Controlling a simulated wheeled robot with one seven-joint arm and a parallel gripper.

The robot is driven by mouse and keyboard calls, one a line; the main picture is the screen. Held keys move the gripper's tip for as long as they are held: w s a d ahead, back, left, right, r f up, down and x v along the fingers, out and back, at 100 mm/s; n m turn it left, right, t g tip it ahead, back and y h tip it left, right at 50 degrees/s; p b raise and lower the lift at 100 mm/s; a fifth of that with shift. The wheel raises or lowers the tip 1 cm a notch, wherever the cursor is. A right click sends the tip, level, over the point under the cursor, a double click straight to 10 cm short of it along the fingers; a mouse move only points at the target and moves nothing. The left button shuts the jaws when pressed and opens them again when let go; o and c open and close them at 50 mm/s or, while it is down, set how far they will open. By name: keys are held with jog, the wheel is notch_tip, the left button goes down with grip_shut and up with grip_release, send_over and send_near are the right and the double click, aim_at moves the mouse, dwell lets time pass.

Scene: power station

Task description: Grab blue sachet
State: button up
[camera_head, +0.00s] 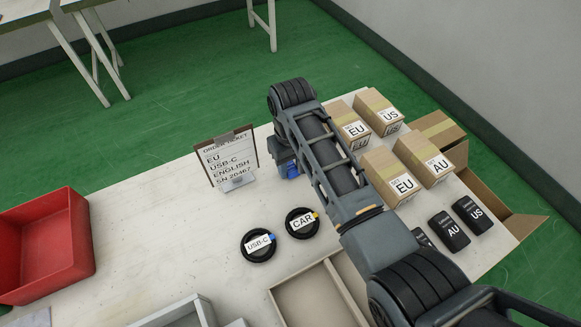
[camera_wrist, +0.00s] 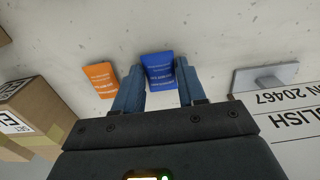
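The blue sachet (camera_wrist: 158,70) with pale print shows in the wrist view, on the pale table. My gripper (camera_wrist: 161,68) is open, with one blue-grey finger on each side of the sachet. The fingers look slightly apart from its edges; I cannot tell whether either touches. In the head view my arm reaches over the table and hides most of this spot; only a small blue patch (camera_head: 292,171) shows beside my gripper.
An orange sachet (camera_wrist: 102,80) lies just left of the blue one. The order ticket stand (camera_head: 228,160) is close by. Brown boxes (camera_head: 390,178) stand right of my arm. Round USB-C (camera_head: 259,245) and CAR (camera_head: 302,222) items lie in front; a red bin (camera_head: 45,245) is at left.

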jog(key=c, duration=0.6)
jog(key=shift+r, duration=0.2)
